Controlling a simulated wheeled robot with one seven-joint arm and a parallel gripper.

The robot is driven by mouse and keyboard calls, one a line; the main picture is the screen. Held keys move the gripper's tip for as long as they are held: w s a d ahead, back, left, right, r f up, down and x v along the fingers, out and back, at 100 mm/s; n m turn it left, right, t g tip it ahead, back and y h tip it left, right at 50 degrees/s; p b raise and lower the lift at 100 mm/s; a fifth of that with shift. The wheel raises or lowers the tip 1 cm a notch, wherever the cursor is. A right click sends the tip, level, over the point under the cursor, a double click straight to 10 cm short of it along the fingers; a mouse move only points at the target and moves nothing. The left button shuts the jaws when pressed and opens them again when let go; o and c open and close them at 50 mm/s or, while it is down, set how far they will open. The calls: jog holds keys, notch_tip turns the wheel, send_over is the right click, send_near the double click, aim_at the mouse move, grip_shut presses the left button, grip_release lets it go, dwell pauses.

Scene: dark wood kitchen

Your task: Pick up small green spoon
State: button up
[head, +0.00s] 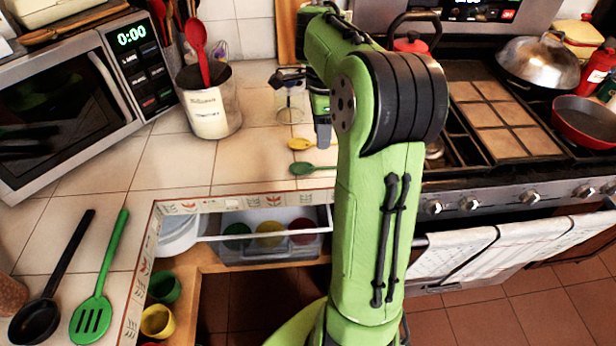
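The small green spoon (308,169) lies on the tiled counter near its front edge, left of my arm. Its bowl points left, and the right end of its handle runs toward my arm, which may hide part of it. A small yellow spoon (300,144) lies just behind it. My gripper (322,135) points down above the counter, behind the spoons in the picture, and looks apart from them. Its fingers are small, dark and partly hidden by my arm, so I cannot tell whether they are open or shut.
A utensil crock (211,102) and a microwave (75,95) stand to the left. A clear glass (290,106) is close to my gripper. A green slotted turner (97,300) and black ladle (45,300) lie front left. The stove (500,120) is right. An open drawer (270,246) lies below the counter.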

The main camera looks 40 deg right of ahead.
aim_at(320, 168)
jog(key=f+b, duration=0.1)
jog(key=f, duration=0.4)
jog(key=f+b, duration=0.2)
jog(key=f, duration=0.3)
jog(key=shift+w+d, duration=0.1)
jog(key=shift+w, duration=0.1)
jog(key=shift+r, duration=0.2)
jog(key=shift+c, duration=0.8)
grip_shut()
